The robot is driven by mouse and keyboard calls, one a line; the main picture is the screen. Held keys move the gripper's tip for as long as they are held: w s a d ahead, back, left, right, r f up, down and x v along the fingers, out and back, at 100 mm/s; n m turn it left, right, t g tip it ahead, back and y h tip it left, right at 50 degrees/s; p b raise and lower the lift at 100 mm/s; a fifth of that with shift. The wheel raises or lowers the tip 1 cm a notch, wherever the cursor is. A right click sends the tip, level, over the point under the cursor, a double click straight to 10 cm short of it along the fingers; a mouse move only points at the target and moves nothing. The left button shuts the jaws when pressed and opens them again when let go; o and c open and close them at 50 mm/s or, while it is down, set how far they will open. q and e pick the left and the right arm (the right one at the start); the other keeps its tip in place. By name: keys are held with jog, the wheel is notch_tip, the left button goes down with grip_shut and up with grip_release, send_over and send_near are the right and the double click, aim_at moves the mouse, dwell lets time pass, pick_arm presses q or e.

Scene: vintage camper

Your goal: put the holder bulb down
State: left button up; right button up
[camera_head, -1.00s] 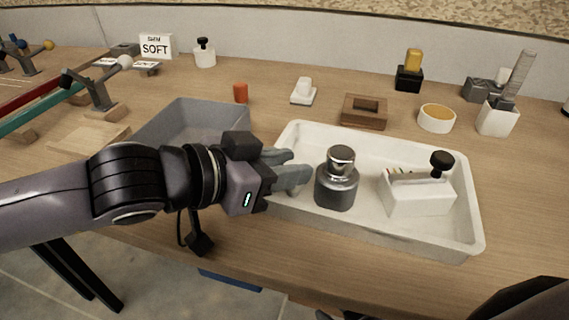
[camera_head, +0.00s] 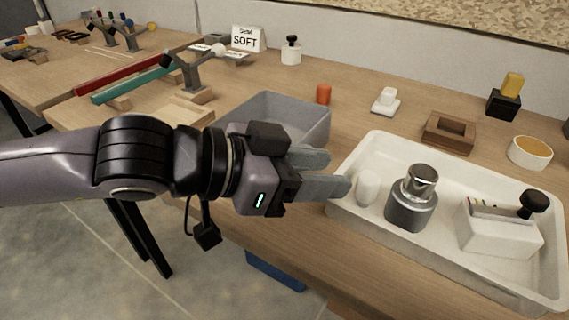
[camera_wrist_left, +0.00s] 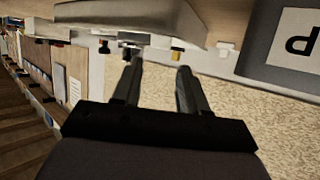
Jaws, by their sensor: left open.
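A small white rounded piece (camera_head: 367,187), which looks like the bulb, stands in the left end of the white tray (camera_head: 455,290). My left gripper (camera_head: 335,172) is just left of it, over the tray's left rim. Its grey fingers are apart. In the left wrist view the open fingers (camera_wrist_left: 160,66) have nothing between them. I cannot tell whether a finger touches the white piece. My right gripper is out of view.
The tray also holds a grey metal jar (camera_head: 411,203) and a white block with a black knob (camera_head: 499,228). A grey bin (camera_head: 290,112) stands behind my left gripper. An orange cylinder (camera_head: 323,94), a white stamp-like piece (camera_head: 385,100) and a brown wooden block (camera_head: 448,133) stand behind the tray.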

pick_arm(q)
jog(key=shift+v, duration=2.5)
jog(key=shift+a, duration=0.1)
